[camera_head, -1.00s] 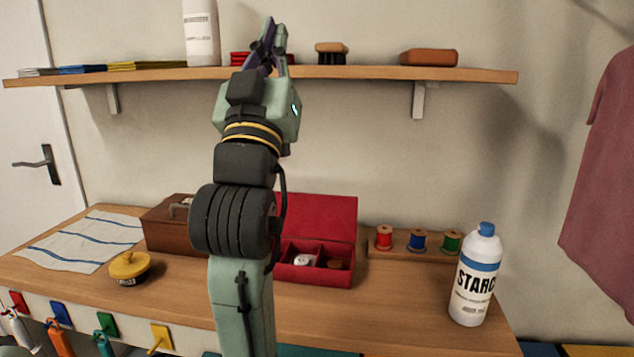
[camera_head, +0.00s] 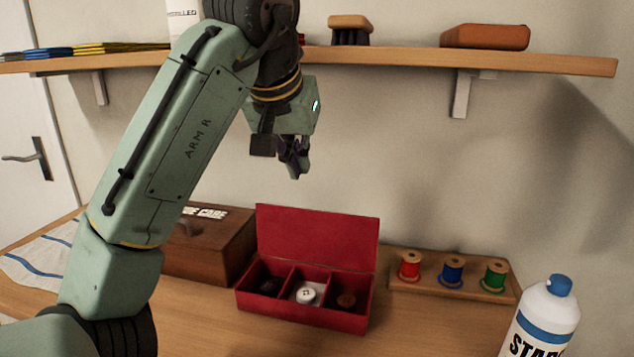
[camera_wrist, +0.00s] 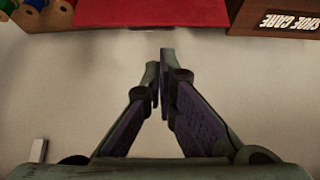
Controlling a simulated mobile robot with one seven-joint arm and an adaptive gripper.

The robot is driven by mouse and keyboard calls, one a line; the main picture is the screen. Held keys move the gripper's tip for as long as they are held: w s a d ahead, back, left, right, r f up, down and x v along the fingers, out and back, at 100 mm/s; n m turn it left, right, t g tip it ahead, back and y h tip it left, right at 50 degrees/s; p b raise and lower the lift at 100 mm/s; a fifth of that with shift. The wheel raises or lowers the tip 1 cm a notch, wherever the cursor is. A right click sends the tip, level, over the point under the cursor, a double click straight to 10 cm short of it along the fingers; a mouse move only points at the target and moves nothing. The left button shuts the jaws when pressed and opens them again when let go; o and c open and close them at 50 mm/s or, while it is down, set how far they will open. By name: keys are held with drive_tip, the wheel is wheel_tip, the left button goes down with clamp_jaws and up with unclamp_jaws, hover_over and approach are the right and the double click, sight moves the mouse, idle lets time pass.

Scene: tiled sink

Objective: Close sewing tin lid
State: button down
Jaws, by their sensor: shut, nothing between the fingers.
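The red sewing tin (camera_head: 305,302) stands on the wooden table with its lid (camera_head: 317,243) open and upright at the back. Its compartments hold dark items at the left, a white button-like piece in the middle and a brown one at the right. My gripper (camera_head: 297,174) points down, shut and empty, in the air above and behind the raised lid, near the wall. In the wrist view my shut fingertips (camera_wrist: 160,58) show against the wall, and part of the red lid (camera_wrist: 150,12) shows at the top edge.
A brown shoe care box (camera_head: 210,245) stands left of the tin. A rack with red, blue and green spools (camera_head: 452,272) stands to its right. A starch bottle (camera_head: 545,325) is at the front right. The wall shelf (camera_head: 400,60) hangs above, close to my arm.

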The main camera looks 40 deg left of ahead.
drive_tip(key=p, duration=0.2)
hover_over(317, 233)
drive_tip(key=a, duration=0.3)
wheel_tip(317, 233, down, 8)
drive_tip(key=shift+w, duration=0.45)
drive_tip(key=shift+d, duration=0.1)
drive_tip(key=shift+f+b, duration=0.1)
drive_tip(key=shift+b, duration=0.25)
